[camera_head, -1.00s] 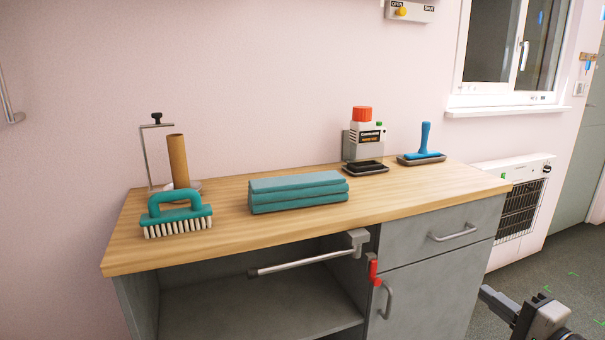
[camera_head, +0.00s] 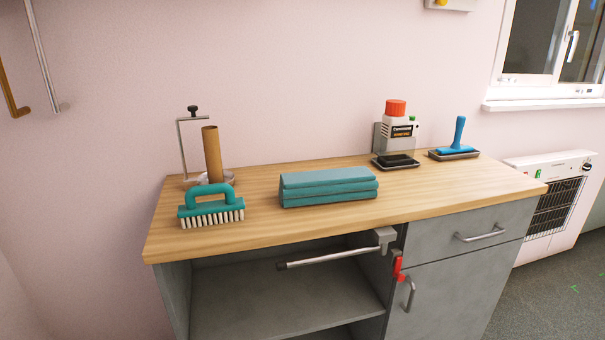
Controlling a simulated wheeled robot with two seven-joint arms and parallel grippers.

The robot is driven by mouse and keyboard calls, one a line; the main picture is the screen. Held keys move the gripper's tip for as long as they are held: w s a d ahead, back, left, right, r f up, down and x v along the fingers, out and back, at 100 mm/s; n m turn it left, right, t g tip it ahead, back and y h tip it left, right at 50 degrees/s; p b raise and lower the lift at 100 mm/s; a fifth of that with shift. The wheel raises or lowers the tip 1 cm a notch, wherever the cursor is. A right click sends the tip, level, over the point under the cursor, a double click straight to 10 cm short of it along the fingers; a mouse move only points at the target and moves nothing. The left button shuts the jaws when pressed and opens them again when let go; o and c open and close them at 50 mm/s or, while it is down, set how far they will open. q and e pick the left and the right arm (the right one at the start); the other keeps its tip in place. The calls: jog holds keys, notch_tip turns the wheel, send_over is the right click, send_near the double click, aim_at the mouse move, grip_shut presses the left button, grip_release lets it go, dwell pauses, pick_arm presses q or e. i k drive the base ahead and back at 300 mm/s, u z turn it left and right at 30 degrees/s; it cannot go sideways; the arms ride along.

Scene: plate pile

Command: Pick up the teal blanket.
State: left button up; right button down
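The teal blanket (camera_head: 328,188) is folded in a flat stack of layers. It lies on the wooden top of the cabinet (camera_head: 420,204), near the middle and close to the front edge. Nothing covers it. Neither of my grippers is in view.
A teal scrub brush (camera_head: 211,207) and a cardboard tube on a metal holder (camera_head: 212,153) stand left of the blanket. A red-capped bottle (camera_head: 397,124) and a blue-handled tool (camera_head: 457,138) on trays are at back right. A metal bar (camera_head: 330,257) projects below the top's front edge.

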aim_at(308, 188)
jog(key=z, duration=0.95)
jog(key=i, duration=0.8)
jog(key=u, duration=0.75)
